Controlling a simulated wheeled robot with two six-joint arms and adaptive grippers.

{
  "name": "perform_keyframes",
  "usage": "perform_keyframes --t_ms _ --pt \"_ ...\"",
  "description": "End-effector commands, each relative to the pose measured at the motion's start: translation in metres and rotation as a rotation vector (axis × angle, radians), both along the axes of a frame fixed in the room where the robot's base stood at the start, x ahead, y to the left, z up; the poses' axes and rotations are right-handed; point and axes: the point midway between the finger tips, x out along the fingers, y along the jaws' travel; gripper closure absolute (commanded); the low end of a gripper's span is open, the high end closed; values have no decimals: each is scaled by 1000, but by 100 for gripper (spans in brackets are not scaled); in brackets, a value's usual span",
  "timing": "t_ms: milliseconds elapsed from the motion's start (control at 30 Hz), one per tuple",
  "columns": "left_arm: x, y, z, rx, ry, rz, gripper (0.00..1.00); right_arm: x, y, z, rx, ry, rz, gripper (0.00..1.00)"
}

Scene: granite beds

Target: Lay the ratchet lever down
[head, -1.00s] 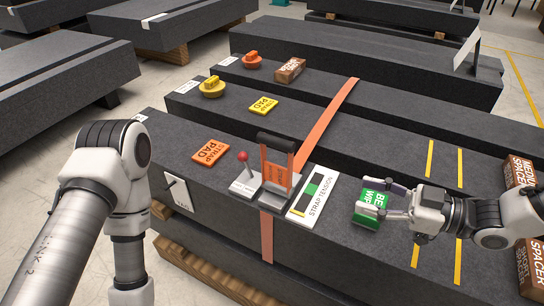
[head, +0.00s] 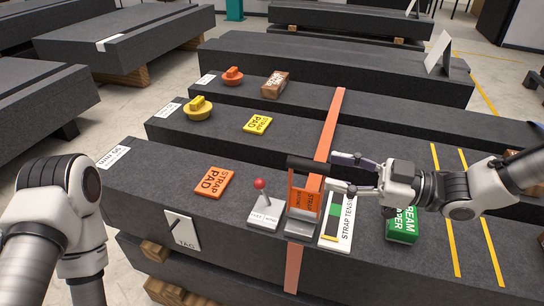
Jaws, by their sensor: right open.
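The ratchet lever (head: 305,192) stands upright on the front granite bed, with an orange face and a black crossbar handle (head: 312,167) on top. Its grey base sits over the orange strap (head: 293,266). My right gripper (head: 342,174) is open just right of the lever, fingers pointing left at the handle end. The fingers are one above the other around handle height; I cannot tell whether they touch it. My left arm shows at the left, but its gripper is out of view.
A red-knobbed switch (head: 262,193) stands just left of the lever. The strap tension gauge (head: 335,232) lies to its right, partly under my gripper. A green box (head: 403,228) is below my right wrist. An orange strap pad (head: 215,183) lies further left.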

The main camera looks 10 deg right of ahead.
Motion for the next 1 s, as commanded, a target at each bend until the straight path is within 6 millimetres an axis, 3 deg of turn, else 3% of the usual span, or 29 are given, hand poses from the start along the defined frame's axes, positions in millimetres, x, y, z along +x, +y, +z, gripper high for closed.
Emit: perform_keyframes --t_ms 167,567,900,1000 --pt "0 0 -5 0 1 -2 100 5 12 -2 -6 2 3 50" --pt "0 0 -15 0 1 -1 100 30 64 -2 -3 1 1 50" --pt "0 0 -15 0 1 -1 100 33 70 -1 0 0 -1 50" --pt "0 0 -15 0 1 -2 100 33 70 -1 0 0 -1 86"
